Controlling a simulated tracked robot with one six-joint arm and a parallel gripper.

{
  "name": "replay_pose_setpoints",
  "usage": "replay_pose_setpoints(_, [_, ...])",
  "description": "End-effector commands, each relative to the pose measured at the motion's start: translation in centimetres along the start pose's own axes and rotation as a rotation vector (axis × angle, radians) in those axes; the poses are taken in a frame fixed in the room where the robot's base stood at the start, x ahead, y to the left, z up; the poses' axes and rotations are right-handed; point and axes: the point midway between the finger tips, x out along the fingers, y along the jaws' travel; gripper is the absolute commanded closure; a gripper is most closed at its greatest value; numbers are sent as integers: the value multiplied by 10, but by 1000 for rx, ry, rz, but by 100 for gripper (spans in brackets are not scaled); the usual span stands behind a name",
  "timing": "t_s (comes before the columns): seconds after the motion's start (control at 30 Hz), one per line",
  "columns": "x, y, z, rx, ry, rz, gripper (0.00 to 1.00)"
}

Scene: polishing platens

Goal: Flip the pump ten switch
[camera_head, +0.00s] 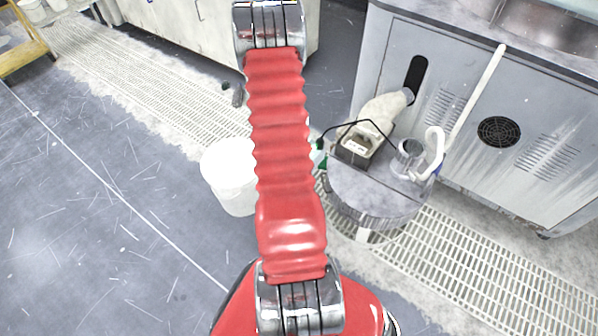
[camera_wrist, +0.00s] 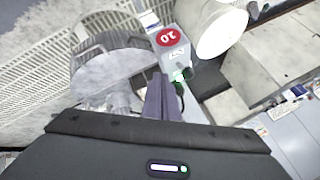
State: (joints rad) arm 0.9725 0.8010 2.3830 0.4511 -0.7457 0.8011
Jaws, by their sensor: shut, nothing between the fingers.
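In the wrist view a grey box with a round red label reading 10 (camera_wrist: 170,37) stands between the drum and the white bucket. The label appears turned over. A small green part (camera_wrist: 182,74) shows at the box's near end, close to my fingertips; whether it is the switch I cannot tell. My gripper (camera_wrist: 160,82) is shut and empty, its fingertips at or just short of this end of the box. Contact cannot be told. In the head view my arm hides most of the box, and only a green bit (camera_head: 321,160) shows beside it.
A grey round drum (camera_head: 375,205) with a hose and a boxy unit (camera_head: 355,148) on top stands right of my arm. A white bucket (camera_head: 228,165) stands left. A grey cabinet (camera_head: 455,95) is behind. Floor gratings (camera_head: 480,260) run alongside; the left floor is open.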

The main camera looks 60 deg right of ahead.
Motion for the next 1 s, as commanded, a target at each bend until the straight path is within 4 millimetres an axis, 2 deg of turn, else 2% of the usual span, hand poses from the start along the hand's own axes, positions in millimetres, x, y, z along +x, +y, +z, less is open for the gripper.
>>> replay_pose_setpoints(0.27, [32,1,0,0,0,1,100])
replay_pose_setpoints(0.4, [41,-18,0,0,1,-3,100])
replay_pose_setpoints(0.63, [49,-35,-1,0,0,-1,100])
replay_pose_setpoints(1.0, [50,-36,-1,-1,-1,-1,100])
